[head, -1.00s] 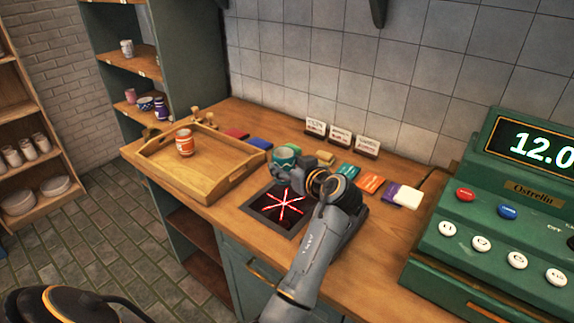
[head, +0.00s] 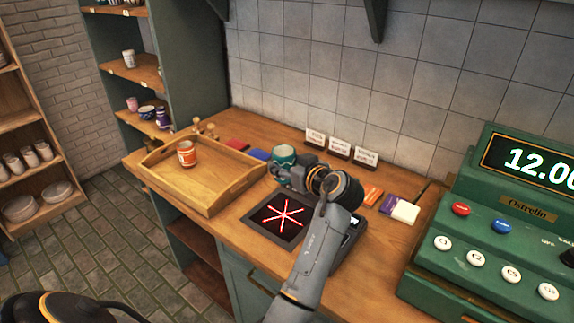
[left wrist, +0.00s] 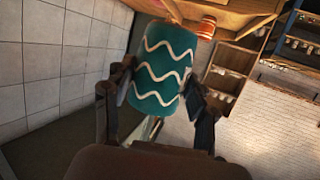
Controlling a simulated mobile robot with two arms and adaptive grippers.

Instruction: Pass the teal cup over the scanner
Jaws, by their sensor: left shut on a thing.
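The teal cup (head: 284,154) is in my left gripper (head: 289,173), held above the counter near the back edge of the scanner (head: 283,214). In the left wrist view the cup (left wrist: 162,72) is teal with white wavy lines, and the fingers of the left gripper (left wrist: 157,92) close on it from both sides. The scanner is a dark square plate in the counter with a glowing red star of lines. My left arm covers its right side. My right gripper is not in view.
A wooden tray (head: 215,203) with an orange-banded cup (head: 186,154) stands left of the scanner. Small cards (head: 340,147) and coloured blocks (head: 371,196) lie behind and right of the arm. A green cash register (head: 500,215) fills the right side.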

